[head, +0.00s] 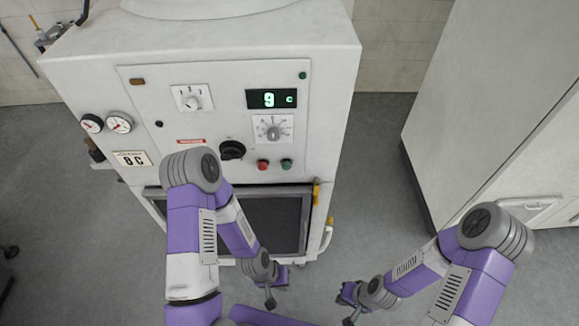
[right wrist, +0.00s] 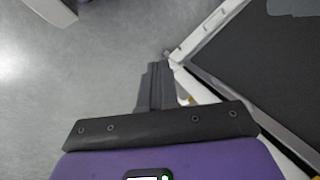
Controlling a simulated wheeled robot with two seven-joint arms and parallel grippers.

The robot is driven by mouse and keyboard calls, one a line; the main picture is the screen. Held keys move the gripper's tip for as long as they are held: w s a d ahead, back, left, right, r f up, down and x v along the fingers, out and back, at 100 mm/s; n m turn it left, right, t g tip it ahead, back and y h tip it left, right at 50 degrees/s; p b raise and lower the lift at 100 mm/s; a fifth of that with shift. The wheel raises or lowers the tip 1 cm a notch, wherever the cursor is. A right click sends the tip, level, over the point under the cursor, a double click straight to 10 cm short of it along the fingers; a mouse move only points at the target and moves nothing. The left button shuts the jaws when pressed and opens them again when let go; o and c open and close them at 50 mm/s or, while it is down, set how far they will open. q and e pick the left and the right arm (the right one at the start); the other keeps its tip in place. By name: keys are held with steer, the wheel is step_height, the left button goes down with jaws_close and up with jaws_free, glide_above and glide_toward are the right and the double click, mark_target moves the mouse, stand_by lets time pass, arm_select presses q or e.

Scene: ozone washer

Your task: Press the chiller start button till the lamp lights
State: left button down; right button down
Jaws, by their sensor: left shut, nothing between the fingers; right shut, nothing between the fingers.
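The white machine's front panel (head: 220,120) faces me in the head view. A green button (head: 287,164) and a red button (head: 263,165) sit side by side low on it; I cannot read which is the chiller start. A small dark green lamp (head: 302,76) at the top right and a dull amber lamp (head: 137,82) at the top left look unlit. My left gripper (head: 270,302) is shut and empty, below the panel and apart from the buttons. My right gripper (head: 349,320) is shut and empty, low and right of the machine; its fingers show in the right wrist view (right wrist: 156,86).
The display (head: 271,99) reads 9 C. A black knob (head: 232,150) is left of the buttons, with a dial (head: 273,131) above. A dark window door (head: 272,222) is below. A white cabinet (head: 490,110) stands right, with clear floor (head: 375,150) between.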

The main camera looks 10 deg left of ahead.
mark_target(286, 166)
steer(key=w+a+r+n+t+y+p, duration=0.2)
steer(key=a+r, duration=0.4)
steer(key=r, duration=0.4)
steer(key=w+a+r+n+t+y+p, duration=0.2)
steer(key=a+r, duration=0.4)
steer(key=r, duration=0.4)
steer(key=w+a+r+n+t+y+p, duration=0.2)
steer(key=w+a+r+y, duration=0.4)
steer(key=r, duration=0.4)
steer(key=shift+a+n+t, duration=0.4)
steer(key=shift+n+t, duration=0.3)
steer(key=shift+r, duration=0.1)
steer(key=w+a, duration=0.2)
steer(key=w, duration=0.6)
steer(key=shift+w+a, duration=0.2)
steer(key=shift+a, duration=0.05)
